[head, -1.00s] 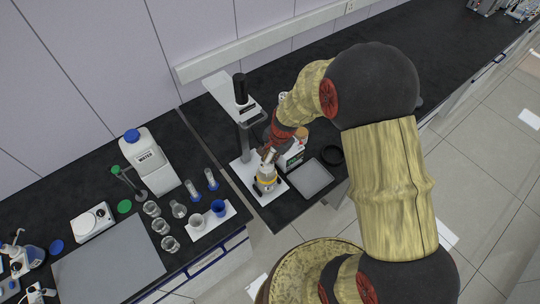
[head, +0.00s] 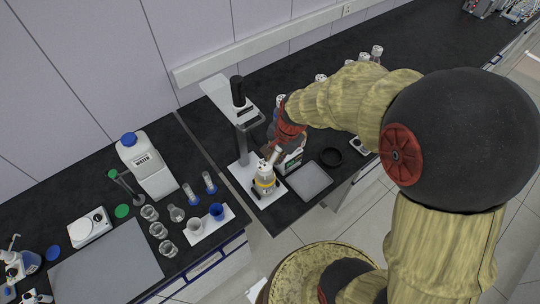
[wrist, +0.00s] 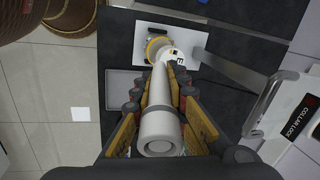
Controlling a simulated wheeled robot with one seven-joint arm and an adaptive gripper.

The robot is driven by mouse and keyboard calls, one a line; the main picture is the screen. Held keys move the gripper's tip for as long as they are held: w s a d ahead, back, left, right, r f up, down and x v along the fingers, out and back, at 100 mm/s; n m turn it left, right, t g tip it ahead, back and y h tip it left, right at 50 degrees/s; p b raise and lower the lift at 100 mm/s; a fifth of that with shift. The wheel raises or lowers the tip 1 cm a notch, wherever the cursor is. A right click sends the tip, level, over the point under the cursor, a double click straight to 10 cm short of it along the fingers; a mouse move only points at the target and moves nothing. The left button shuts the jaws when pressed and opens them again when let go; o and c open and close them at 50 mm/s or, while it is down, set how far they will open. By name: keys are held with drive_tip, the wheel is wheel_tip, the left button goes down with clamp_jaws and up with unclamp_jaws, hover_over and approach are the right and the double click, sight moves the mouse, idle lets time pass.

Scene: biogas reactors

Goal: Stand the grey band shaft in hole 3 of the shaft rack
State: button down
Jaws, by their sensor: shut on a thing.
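The grey band shaft (wrist: 160,98) is a pale rod with a grey band, lying between my gripper's fingers (wrist: 158,90) in the wrist view. Its near end faces the camera. Its far end points toward the yellow-ringed vessel (wrist: 158,48); I cannot tell whether it is inside or just above it. In the head view my gripper (head: 275,155) is beside the top of this vessel (head: 264,181), which stands on a white stand base (head: 245,172). The shaft is hard to make out there. I cannot pick out the shaft rack or hole 3 in either view.
The stand's column and dark-topped head (head: 238,92) rise close to the left of my gripper. A water jug (head: 148,165) and glassware stand on the left bench.

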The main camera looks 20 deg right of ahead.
drive_tip(key=s+r, duration=0.4)
drive_tip(key=s, duration=0.4)
drive_tip(key=shift+r+p, duration=0.55)
drive_tip(key=shift+r, duration=0.05)
drive_tip(key=shift+f, duration=0.1)
